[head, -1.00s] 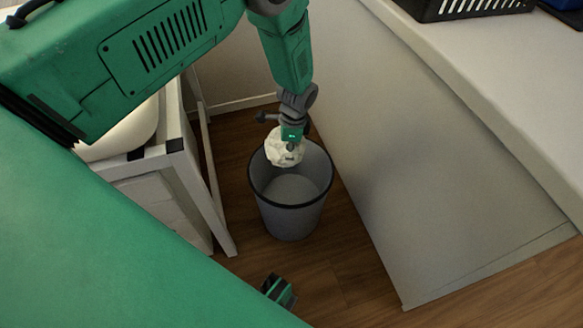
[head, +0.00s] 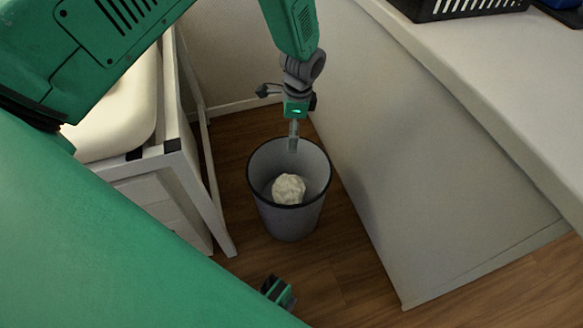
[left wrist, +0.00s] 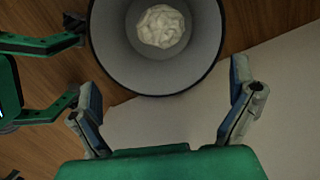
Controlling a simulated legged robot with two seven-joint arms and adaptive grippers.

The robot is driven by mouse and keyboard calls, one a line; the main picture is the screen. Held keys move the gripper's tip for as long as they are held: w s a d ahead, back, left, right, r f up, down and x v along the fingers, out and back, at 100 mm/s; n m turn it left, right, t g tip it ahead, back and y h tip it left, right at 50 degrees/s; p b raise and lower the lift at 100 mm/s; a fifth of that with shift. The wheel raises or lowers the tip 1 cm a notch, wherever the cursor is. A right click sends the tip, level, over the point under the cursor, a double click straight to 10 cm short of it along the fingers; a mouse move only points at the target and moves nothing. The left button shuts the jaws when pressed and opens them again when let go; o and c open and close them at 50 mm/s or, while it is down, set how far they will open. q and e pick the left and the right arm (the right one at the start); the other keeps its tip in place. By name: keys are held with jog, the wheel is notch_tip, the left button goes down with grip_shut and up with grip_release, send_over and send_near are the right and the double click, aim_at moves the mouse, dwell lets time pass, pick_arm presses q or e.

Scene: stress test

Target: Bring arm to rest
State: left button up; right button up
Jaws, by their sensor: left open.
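My left arm reaches in from the left and hangs down in the head view. Its gripper (head: 293,143) is over the back rim of the grey bin (head: 290,218). In the left wrist view the gripper (left wrist: 165,98) is open, its two fingers spread with nothing between them. A crumpled cream-white ball (head: 289,189) lies inside the bin, apart from the fingers; it also shows in the left wrist view (left wrist: 162,26).
A white-framed piece of furniture (head: 178,165) with a cream cushion (head: 122,122) stands left of the bin. A grey panel under a pale counter (head: 480,75) closes off the right. A black crate (head: 455,8) sits on the counter. Wooden floor (head: 345,285) is free in front.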

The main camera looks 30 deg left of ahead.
pick_arm(q)
jog(key=shift+w+r, duration=0.1)
jog(key=shift+r, duration=1.55)
jog(key=shift+d, duration=0.1)
